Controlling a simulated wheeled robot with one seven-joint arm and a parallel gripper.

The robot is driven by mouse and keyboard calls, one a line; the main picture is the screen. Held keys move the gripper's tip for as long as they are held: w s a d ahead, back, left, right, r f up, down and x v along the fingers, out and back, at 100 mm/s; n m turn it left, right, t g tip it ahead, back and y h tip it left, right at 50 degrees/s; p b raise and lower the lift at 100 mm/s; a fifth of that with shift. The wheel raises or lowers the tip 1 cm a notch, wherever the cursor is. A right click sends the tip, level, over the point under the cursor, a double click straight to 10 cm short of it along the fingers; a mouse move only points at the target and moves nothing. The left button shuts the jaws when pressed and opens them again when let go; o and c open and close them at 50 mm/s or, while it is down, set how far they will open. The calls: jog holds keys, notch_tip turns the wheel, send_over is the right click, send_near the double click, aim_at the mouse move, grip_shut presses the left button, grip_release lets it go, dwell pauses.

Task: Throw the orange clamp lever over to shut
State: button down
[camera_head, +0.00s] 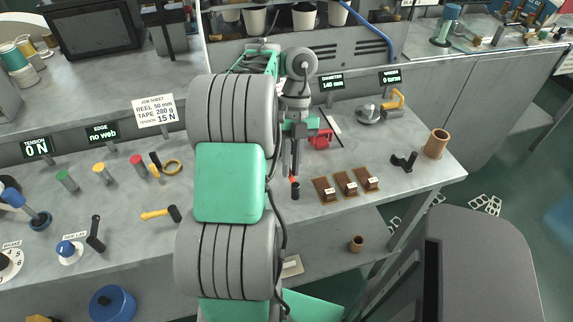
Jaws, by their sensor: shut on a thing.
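My gripper (294,174) points down at the bench's middle, partly behind my own arm. It is shut on what looks like the orange clamp lever (294,180), of which only a small orange-red patch shows at the fingertips. A short dark cylinder (295,191) shows just below the fingertips; whether it belongs to the lever I cannot tell. A red block (321,140) sits just right of the gripper. The clamp's body and the lever's pivot are too small or hidden to make out.
Brown labelled blocks (345,184) stand right of the gripper. A brown cup (436,144) and a black bracket (404,161) are farther right. A yellow-handled tool (160,213) lies left of my arm.

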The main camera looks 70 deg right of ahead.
jog(key=shift+s+d, duration=0.1)
dwell(0.5)
jog(key=c, duration=1.4)
grip_release()
jog(key=shift+c, duration=0.2)
jog(key=p+v, duration=0.7)
jog(key=p, duration=0.1)
jog(key=shift+d+r, duration=0.15)
jog(key=shift+r, duration=0.25)
jog(key=shift+s, duration=0.1)
